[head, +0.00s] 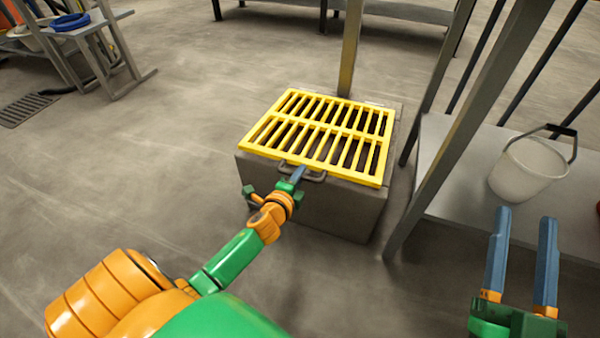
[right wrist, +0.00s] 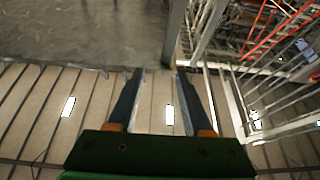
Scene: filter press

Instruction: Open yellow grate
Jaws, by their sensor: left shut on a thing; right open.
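The yellow grate (head: 325,132) lies on top of a grey box-shaped pit block (head: 310,205) in the middle of the head view. It looks flat on the block, with its slots showing dark inside. A grey handle (head: 316,178) sits at its near edge. My left gripper (head: 297,174) is at this handle and is shut on it; the fingers hide part of the handle. My right gripper (head: 521,225) is open and empty at the lower right, well away from the grate. Its two blue fingers (right wrist: 152,100) also show apart in the right wrist view.
A metal rack with a shelf (head: 450,165) stands to the right and holds a white bucket (head: 530,168). Another stand with a blue ring (head: 70,22) is at the upper left.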

